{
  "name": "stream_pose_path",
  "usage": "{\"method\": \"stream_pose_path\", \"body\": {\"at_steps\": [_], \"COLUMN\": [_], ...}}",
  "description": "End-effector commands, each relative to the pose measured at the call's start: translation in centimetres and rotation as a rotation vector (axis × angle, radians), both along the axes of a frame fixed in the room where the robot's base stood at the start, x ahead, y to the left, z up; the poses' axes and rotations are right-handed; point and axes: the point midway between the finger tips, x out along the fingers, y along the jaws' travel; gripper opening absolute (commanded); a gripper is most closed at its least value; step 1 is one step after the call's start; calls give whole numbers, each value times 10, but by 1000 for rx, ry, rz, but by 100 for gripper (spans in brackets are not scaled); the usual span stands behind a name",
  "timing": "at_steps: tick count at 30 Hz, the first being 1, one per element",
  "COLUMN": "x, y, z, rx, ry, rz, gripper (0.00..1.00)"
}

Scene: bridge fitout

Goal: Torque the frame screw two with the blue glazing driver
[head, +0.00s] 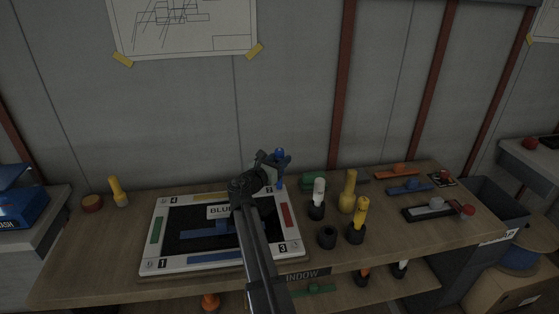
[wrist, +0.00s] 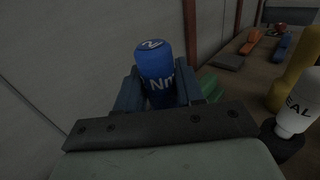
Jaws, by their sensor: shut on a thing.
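My gripper (head: 272,161) is shut on the blue glazing driver (head: 280,153), which stands about upright over the far right corner of the white window frame (head: 205,264). In the wrist view the driver (wrist: 157,66) sits between both fingers, with "Nm" lettering on its side and a white mark on its cap. Corner marks 4, 1 and 3 show on the frame. My arm and gripper hide the far right corner, so screw two is not visible. I cannot tell whether the driver's tip touches it.
A white tool (head: 318,190) and a yellow tool (head: 361,212) stand in dark holders right of the frame, near an empty black holder (head: 327,236) and a taller yellow object (head: 348,190). A yellow-handled tool (head: 118,190) stands at left. A dark bin (head: 497,205) is at right.

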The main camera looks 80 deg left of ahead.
Motion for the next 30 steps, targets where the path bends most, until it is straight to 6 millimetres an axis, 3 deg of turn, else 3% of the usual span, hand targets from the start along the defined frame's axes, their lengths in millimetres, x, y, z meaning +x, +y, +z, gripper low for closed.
{"method": "stream_pose_path", "body": {"at_steps": [10,30], "x": [0,0], "y": [0,0], "z": [3,41], "rx": [-1,1], "ry": [2,1], "rz": [0,0], "gripper": [0,0]}}
